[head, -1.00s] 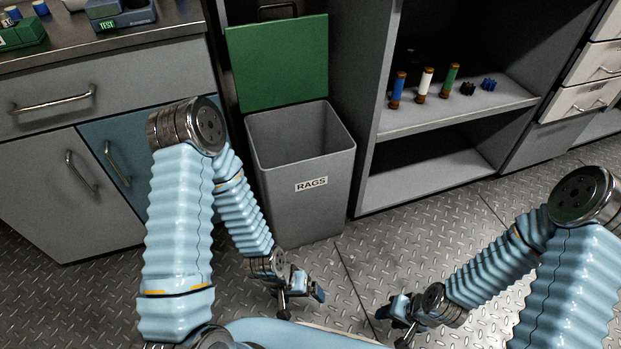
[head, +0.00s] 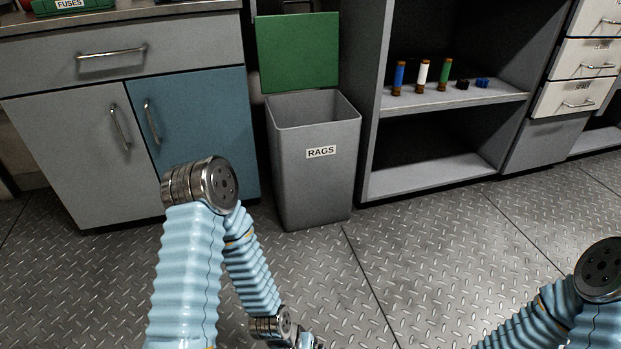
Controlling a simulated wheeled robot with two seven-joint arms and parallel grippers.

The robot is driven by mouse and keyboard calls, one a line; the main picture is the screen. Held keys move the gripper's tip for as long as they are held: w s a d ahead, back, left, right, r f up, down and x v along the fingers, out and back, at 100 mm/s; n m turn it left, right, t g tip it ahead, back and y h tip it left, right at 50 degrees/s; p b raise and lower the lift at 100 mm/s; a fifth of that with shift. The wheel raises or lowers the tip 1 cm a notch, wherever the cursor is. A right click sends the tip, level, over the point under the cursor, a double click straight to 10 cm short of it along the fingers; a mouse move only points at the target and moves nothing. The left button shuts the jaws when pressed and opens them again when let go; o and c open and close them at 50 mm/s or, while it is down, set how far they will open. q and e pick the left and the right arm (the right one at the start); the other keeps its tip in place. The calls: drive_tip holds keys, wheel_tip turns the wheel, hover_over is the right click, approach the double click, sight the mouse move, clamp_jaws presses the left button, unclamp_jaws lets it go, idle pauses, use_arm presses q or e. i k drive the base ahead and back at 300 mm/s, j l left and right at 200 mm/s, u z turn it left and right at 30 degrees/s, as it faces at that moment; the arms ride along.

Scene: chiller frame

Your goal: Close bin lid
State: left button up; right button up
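The grey bin (head: 316,180) with a "RAGS" label stands upright on the floor between the cabinet and the open shelf unit. Its green lid (head: 299,52) is open, standing up at the back of the bin's rim. My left arm hangs in front and to the left of the bin. Only a small part of my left gripper (head: 306,341) shows at the bottom edge, well apart from the bin, and its fingers are cut off. My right arm is at the lower right corner; its gripper is out of the frame.
A grey and blue cabinet (head: 200,130) with drawer and door handles stands left of the bin. The shelf unit (head: 445,97) on the right holds coloured cylinders and small dark pieces. A drawer stack (head: 580,75) is farther right. The diamond-plate floor (head: 420,260) before the bin is clear.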

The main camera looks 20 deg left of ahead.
sight(296, 52)
drive_tip(key=j, duration=0.45)
drive_tip(key=i+j, duration=0.15)
drive_tip(key=j, duration=0.25)
drive_tip(key=j+u, duration=0.1)
drive_tip(key=j, duration=0.35)
drive_tip(key=i+j, duration=0.15)
drive_tip(key=j, duration=0.25)
drive_tip(key=i+u, duration=0.1)
drive_tip(key=u, duration=0.4)
